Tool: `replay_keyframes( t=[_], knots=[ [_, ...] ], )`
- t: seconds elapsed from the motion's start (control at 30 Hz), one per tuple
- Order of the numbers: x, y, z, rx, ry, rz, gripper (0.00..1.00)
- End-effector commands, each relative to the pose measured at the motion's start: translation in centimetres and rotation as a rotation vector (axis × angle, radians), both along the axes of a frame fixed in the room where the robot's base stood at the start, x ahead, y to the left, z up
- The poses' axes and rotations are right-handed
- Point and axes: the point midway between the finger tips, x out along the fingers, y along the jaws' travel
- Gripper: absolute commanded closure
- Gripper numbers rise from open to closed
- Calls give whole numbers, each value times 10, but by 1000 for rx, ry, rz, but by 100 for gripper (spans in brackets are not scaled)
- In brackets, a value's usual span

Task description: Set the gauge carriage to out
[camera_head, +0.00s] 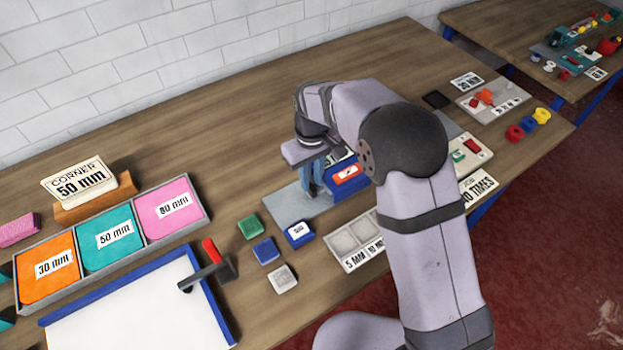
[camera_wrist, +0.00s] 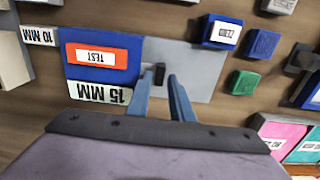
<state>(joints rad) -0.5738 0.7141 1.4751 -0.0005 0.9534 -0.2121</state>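A grey plate (camera_head: 290,207) lies mid-table, with a blue block (camera_head: 335,190) carrying a red TEST label at its right end. The wrist view shows the block (camera_wrist: 80,48) at left, with a 15 MM label on its near side. A small black peg (camera_wrist: 159,70) stands on the plate (camera_wrist: 195,55) beside the block. No part is marked as the gauge carriage; the peg may be its handle. My gripper (camera_wrist: 159,84) is open, its two blue fingers spread with the peg between or just beyond their tips; contact cannot be told. In the head view my gripper (camera_head: 312,178) points down over the plate.
Green (camera_head: 250,226), blue (camera_head: 266,250) and grey (camera_head: 283,278) blocks lie left of the plate, near a blue labelled block (camera_head: 299,234). A red-handled tool (camera_head: 210,250) sits by the white blue-edged board (camera_head: 140,310). Label trays (camera_head: 357,238) stand close in front.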

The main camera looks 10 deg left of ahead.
Motion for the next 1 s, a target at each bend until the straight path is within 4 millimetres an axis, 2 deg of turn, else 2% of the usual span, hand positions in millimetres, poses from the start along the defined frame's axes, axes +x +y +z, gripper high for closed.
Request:
replay_keyframes(
  t=[0.2,0.53,0.6,0.63,0.87,1.0],
  knots=[
    [0,0,-17,0,0,-1,80],
    [0,0,-20,1,-1,-1,80],
    [0,0,-20,1,-1,-1,96],
    [0,0,-20,1,-1,-1,100],
    [-3,3,-20,1,-1,1,100],
    [-20,22,-20,1,0,6,100]
  ],
)
